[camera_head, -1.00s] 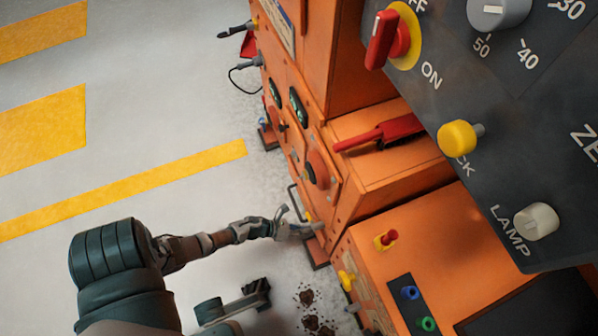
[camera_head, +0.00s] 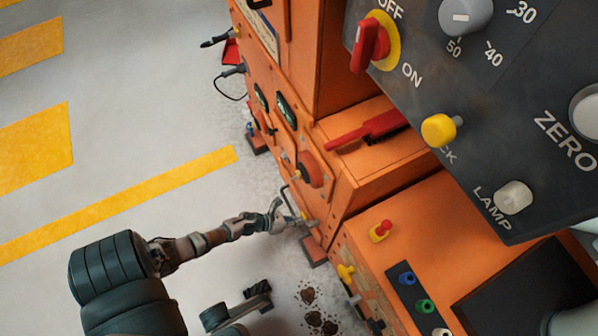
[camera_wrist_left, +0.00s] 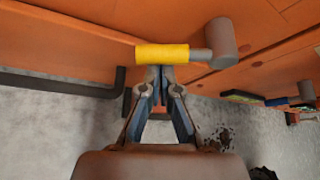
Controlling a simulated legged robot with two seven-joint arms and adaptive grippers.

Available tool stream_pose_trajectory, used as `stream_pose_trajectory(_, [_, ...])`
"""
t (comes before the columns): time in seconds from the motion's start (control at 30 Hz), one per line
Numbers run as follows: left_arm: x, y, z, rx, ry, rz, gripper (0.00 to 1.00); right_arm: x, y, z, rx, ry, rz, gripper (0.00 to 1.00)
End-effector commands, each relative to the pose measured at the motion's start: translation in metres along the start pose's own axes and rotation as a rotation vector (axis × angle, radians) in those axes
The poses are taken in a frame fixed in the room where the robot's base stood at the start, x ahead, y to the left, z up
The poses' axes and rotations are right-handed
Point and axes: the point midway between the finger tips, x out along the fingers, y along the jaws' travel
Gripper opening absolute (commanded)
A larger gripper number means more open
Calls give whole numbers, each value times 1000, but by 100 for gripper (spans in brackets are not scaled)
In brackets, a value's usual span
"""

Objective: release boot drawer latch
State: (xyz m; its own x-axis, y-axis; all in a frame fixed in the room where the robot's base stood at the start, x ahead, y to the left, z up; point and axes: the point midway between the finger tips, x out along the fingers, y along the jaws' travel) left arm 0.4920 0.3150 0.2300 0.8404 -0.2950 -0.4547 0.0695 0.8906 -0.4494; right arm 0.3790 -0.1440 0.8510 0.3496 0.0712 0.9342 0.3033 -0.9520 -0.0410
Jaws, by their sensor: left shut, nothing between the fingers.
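The boot drawer latch shows as a small yellow grip (camera_head: 304,216) with a grey cylindrical end, low on the orange machine. In the left wrist view the yellow grip (camera_wrist_left: 161,53) lies crosswise just ahead of my left gripper (camera_wrist_left: 161,72), joined to a grey cylinder (camera_wrist_left: 221,43). My left gripper (camera_head: 288,219) is shut and empty. Its fingertips are at the yellow grip's near edge; I cannot tell whether they touch. A dark bar handle (camera_wrist_left: 60,86) is on the left in the wrist view. My right gripper is not in view.
The dark control panel (camera_head: 480,110) fills the upper right. A red-handled brush (camera_head: 368,131) lies on an orange ledge. An orange cabinet (camera_head: 420,220) with knobs stands right of my left gripper. Dark spilled material (camera_head: 318,322) lies on the floor. Open floor is at left.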

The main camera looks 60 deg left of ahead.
Motion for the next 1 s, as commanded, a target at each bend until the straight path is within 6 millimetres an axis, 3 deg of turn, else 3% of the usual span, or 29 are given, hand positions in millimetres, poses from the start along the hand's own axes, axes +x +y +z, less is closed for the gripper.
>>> stream_pose_trajectory(0.47, [-3,0,7,84,-3,48,0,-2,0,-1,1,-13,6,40])
stream_pose_trajectory(1.0, [-12,0,22,313,-3,182,0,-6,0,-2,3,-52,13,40])
